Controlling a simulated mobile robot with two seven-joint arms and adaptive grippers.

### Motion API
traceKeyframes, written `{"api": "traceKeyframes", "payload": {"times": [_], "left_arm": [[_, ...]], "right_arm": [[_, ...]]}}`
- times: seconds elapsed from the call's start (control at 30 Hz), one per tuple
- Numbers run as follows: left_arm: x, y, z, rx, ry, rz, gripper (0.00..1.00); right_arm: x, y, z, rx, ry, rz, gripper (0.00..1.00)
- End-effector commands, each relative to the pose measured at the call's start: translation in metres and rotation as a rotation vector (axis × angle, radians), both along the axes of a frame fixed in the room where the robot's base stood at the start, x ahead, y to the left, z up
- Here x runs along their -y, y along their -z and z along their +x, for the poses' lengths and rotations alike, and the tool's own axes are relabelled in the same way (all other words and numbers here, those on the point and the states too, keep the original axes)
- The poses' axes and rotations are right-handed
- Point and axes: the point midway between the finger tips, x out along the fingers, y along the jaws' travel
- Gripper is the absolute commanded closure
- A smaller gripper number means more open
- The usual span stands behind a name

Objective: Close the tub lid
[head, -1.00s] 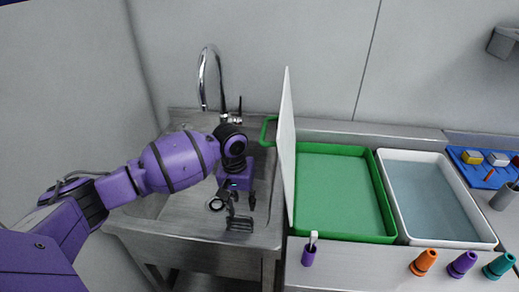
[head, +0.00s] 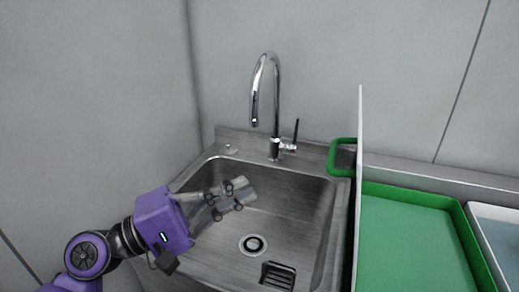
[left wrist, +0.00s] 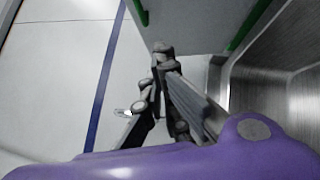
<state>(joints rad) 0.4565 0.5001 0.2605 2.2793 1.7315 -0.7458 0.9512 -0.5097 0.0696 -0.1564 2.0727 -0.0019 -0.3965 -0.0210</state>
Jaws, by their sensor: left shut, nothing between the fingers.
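The green tub (head: 412,250) is at the right of the head view. Its pale lid (head: 358,190) stands upright along the tub's left side, seen almost edge-on. A green handle (head: 342,171) sticks out from the lid's left face. My left gripper (head: 246,192) is shut and empty over the sink, left of the lid and apart from it, pointing right. In the left wrist view its fingers (left wrist: 163,62) come together with nothing between them. Green strips border a grey surface at the top there; I cannot tell which part they are. My right gripper is not in view.
The steel sink (head: 306,222) lies under the gripper, with a tall faucet (head: 275,105) behind it. A white tub (head: 492,222) is partly visible right of the green one. The wall closes off the left and back.

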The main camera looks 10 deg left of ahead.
Motion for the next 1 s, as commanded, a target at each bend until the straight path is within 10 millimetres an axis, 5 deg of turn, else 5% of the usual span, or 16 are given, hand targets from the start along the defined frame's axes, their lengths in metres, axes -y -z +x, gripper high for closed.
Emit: {"api": "traceKeyframes", "payload": {"times": [0.1,0.27,0.7,1.0], "left_arm": [[-0.002,-0.011,-0.014,-0.009,0.003,-0.060,1.00],[0.006,-0.019,-0.010,-0.008,0.006,-0.071,1.00],[0.076,-0.043,0.041,-0.006,0.007,-0.070,1.00],[0.109,-0.053,0.034,-0.008,0.007,-0.068,1.00]], "right_arm": [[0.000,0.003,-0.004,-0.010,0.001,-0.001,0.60],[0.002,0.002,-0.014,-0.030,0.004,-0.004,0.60],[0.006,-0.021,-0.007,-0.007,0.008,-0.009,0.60],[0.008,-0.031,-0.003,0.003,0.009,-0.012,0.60]]}}
